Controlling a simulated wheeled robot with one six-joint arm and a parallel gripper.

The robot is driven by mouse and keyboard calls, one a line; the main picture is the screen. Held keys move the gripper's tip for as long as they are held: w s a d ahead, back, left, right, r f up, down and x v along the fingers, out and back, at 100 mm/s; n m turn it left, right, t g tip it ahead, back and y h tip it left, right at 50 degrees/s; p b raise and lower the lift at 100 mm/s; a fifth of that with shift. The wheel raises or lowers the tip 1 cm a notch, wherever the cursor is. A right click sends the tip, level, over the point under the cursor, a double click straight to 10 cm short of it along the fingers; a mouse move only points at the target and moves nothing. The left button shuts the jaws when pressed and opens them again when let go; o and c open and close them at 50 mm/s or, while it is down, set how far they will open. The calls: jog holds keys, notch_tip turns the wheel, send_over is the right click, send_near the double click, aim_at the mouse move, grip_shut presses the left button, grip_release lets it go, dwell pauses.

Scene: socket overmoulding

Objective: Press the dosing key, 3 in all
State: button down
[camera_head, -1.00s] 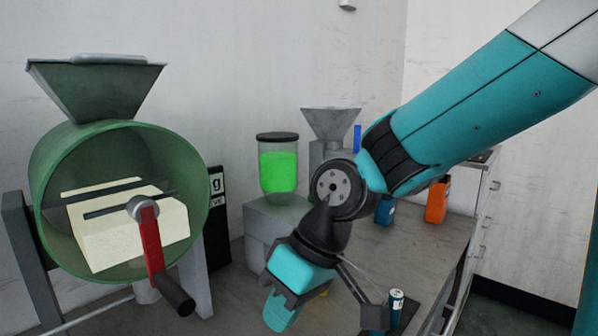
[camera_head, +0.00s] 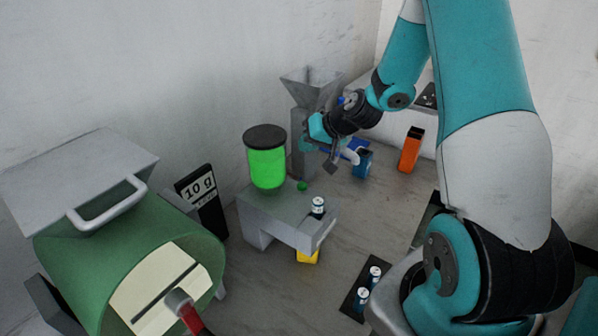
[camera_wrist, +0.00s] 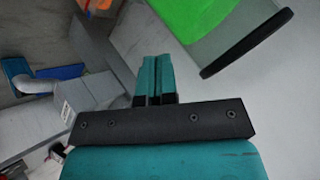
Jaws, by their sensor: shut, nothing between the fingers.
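A small green round knob, which looks like the dosing key (camera_head: 302,186), sits on top of the grey dosing machine (camera_head: 275,208), just right of the jar of green material (camera_head: 267,167). A small white-and-dark can (camera_head: 318,206) stands on the machine near its front. My gripper (camera_head: 309,138) is above and behind the knob, beside the grey hopper, and apart from the knob. In the wrist view its teal fingers (camera_wrist: 155,72) are together and empty. The green jar (camera_wrist: 198,15) with its black lid shows at upper right there; I cannot make out the knob in that view.
A green drum (camera_head: 110,255) and a "10 g" sign (camera_head: 198,190) stand left. A grey hopper (camera_head: 310,85) stands behind. Blue (camera_head: 362,163) and orange (camera_head: 410,150) bottles are right. Two cans stand on a dark mat (camera_head: 352,302) in front.

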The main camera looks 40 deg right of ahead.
aim_at(304, 184)
jog(key=f+b, duration=0.2)
jog(key=f, duration=0.1)
jog(key=f+b, duration=0.2)
jog(key=f, duration=0.1)
jog(key=f+b, duration=0.2)
jog(key=f, duration=0.1)
jog(key=shift+a, duration=0.35)
dwell(1.9)
jog(key=shift+f+b, duration=0.4)
jog(key=shift+b, duration=0.3)
jog(key=shift+f+b, duration=0.6)
dwell(0.4)
jog(key=shift+r, duration=0.1)
jog(key=shift+r+p, duration=0.75)
jog(key=shift+r, duration=0.25)
jog(key=shift+r+p, duration=1.7)
jog(key=shift+r, duration=0.75)
